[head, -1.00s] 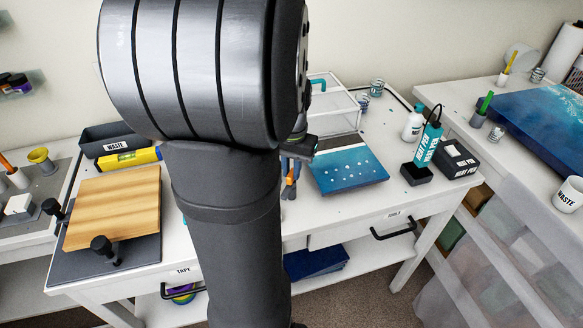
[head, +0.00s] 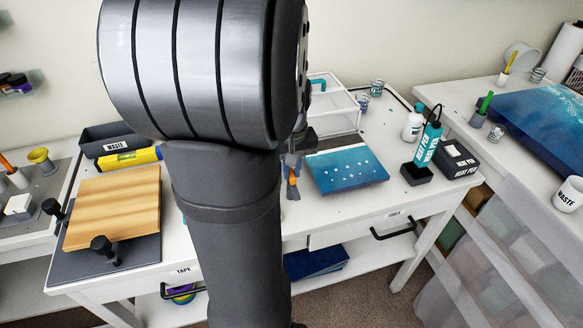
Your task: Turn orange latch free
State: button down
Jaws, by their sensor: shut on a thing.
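My gripper (head: 291,168) points down beside the blue panel, just right of my arm. Its fingers are small and partly hidden by the arm in the head view. A small orange piece (head: 293,181), which looks like the orange latch, shows at the fingertips. My gripper appears shut on it. The latch's mount and its exact angle are too small and too covered to tell.
A blue panel (head: 346,171) with white dots lies close right of my gripper. A clear white-framed box (head: 338,116) stands behind. A heat pen (head: 428,146) stands farther right. A wooden board (head: 115,208) lies left of my arm.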

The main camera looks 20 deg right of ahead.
dwell(0.4)
jog(key=c, duration=1.4)
grip_release()
jog(key=shift+r, duration=0.1)
notch_tip(320, 180, up, 17)
jog(key=shift+r, duration=0.15)
notch_tip(320, 180, down, 18)
jog(key=shift+r, duration=0.25)
jog(key=shift+r, duration=0.1)
